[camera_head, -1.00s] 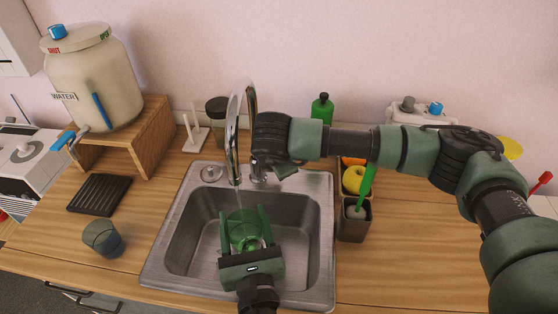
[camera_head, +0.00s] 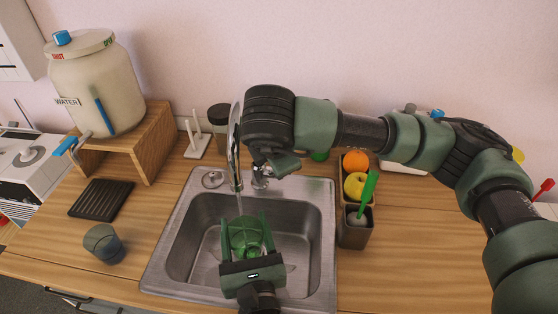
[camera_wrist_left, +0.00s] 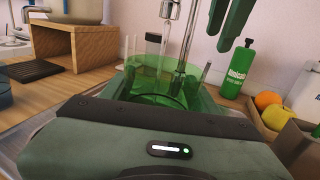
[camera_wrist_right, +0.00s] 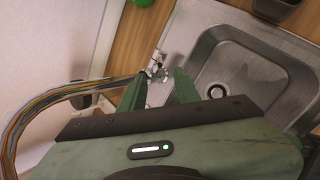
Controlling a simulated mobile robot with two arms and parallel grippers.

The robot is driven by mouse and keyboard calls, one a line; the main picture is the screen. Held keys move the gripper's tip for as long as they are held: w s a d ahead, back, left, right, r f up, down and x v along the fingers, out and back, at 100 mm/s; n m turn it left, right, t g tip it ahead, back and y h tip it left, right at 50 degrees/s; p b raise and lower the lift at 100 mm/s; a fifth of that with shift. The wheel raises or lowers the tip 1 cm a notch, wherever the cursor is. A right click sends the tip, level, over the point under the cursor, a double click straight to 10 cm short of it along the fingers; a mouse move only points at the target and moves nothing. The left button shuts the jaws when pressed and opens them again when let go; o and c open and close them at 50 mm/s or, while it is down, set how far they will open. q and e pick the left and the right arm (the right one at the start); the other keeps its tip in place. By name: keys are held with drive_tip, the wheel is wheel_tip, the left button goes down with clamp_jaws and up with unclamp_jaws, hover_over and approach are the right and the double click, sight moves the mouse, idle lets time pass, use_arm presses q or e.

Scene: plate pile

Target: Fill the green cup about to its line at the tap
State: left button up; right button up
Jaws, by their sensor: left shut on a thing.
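The green cup (camera_head: 243,236) is see-through and roughly upright over the sink, below the tap's spout (camera_head: 235,150). A thin pale streak, seemingly water, runs from the spout into it. My left gripper (camera_head: 248,240) is shut around the cup's sides. In the left wrist view the cup (camera_wrist_left: 165,68) shows a dark curved line inside; its water level is unclear. My right gripper (camera_wrist_right: 159,88) has its fingers apart by the tap's lever (camera_wrist_right: 156,70); contact cannot be told. In the head view the right wrist hides the tap's base partly.
The metal sink (camera_head: 180,240) lies under the cup. A grey-blue cup (camera_head: 103,243) and black rack (camera_head: 101,198) stand left, near the water tank (camera_head: 95,85) on its wooden stand. Right of the sink are fruit (camera_head: 355,185) and a brush holder (camera_head: 355,233).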

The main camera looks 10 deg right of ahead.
idle(0.3)
use_arm(q)
drive_tip(key=shift+w, duration=0.25)
drive_tip(key=shift+c, duration=0.7)
drive_tip(key=w, duration=0.7)
drive_tip(key=shift+a, duration=0.2)
drive_tip(key=shift+s, duration=0.1)
